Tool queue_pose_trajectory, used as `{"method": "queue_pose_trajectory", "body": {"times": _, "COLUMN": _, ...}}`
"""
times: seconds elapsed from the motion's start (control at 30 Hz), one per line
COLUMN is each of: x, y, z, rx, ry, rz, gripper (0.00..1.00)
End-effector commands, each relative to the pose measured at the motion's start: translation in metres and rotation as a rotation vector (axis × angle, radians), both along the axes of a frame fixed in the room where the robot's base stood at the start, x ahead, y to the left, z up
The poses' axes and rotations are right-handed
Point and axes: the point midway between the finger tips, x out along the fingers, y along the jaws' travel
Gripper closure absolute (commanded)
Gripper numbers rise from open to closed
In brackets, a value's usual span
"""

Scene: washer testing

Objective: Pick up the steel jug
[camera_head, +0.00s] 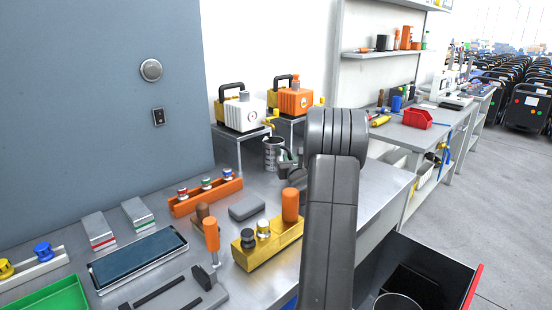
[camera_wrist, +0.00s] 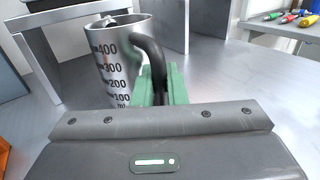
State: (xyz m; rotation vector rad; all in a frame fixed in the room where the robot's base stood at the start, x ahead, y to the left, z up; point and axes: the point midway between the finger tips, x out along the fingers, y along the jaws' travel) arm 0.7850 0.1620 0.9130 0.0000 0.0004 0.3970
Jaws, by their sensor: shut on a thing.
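The steel jug (camera_wrist: 112,62) stands upright in the wrist view, with dark graduation marks and a black handle (camera_wrist: 152,58) on its right side. In the head view the jug (camera_head: 272,152) is at the back of the steel bench, in front of a small metal stand. My gripper (camera_wrist: 160,85) has green fingers closed around the jug's handle. In the head view my gripper (camera_head: 290,165) is beside the jug, partly hidden by my arm. I cannot tell whether the jug's base touches the bench.
Two pump units, one white and yellow (camera_head: 242,112) and one orange (camera_head: 292,98), sit on metal stands behind the jug. An orange rack (camera_head: 206,197), a grey box (camera_head: 247,208) and a yellow block (camera_head: 268,245) stand in front. An open drawer (camera_head: 425,270) is at lower right.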

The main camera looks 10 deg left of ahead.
Motion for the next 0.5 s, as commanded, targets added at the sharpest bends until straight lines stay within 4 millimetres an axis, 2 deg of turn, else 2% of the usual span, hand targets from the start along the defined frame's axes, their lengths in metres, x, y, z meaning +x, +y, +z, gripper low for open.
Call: {"method": "queue_pose_trajectory", "body": {"times": 0.5, "x": 0.0, "y": 0.0001, "z": 0.01, "rx": 0.001, "ry": -0.003, "rz": 0.001, "gripper": 1.0}}
